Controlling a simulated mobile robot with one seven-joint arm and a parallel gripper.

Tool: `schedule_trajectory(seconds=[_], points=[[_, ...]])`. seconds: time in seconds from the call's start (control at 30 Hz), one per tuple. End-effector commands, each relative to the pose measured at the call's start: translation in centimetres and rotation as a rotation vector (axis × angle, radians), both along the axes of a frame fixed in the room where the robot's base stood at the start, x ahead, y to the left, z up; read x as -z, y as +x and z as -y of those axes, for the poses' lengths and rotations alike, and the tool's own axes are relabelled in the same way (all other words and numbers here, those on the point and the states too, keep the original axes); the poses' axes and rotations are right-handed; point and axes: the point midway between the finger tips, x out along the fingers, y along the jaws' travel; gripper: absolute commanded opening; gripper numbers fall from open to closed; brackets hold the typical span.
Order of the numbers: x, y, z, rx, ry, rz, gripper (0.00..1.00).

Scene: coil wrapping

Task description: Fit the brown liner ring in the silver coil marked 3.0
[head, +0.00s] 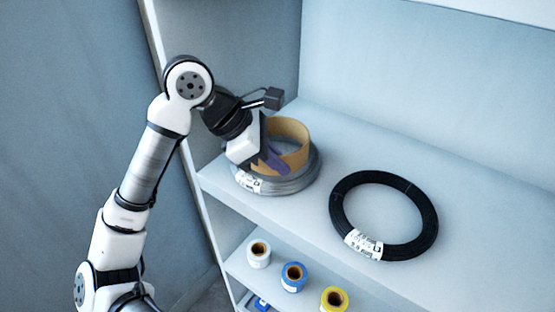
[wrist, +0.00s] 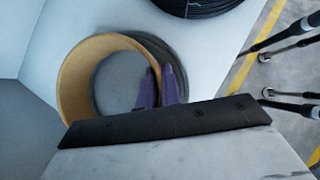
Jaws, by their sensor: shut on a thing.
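The silver coil (head: 300,184) lies flat on the left part of the shelf, with a white label (head: 247,181) on its front; the label's print is too small to read. The brown liner ring (head: 292,131) stands up above the coil's middle in the head view. My gripper (head: 272,162), with purple fingers, is shut on the ring's wall. In the wrist view the ring (wrist: 78,75) is at the left and the grey coil (wrist: 178,62) shows behind it. I cannot tell whether the ring's lower edge is inside the coil, as the coil's front and my gripper hide it.
A black coil (head: 426,225) with a white label lies to the right on the same shelf. White, blue and yellow rolls (head: 293,277) stand on the shelf below. A shelf post (head: 188,135) stands close to my arm on the left. The shelf's back right is clear.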

Motion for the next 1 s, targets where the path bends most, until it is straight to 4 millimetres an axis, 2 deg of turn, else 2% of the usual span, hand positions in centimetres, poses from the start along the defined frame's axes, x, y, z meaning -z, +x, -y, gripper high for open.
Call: schedule_trajectory(seconds=[0.43,0.47,0.5,0.63,1.0], points=[[0.98,0.01,0.0,-0.001,0.0,0.001,0.0],[0.83,0.0,-0.01,0.0,0.0,0.0,0.1],[0.81,-0.01,0.0,0.0,0.0,0.0,0.15],[0.86,-0.03,0.01,0.001,0.001,-0.002,0.31],[0.58,-0.05,-0.31,0.001,0.003,-0.002,0.31]])
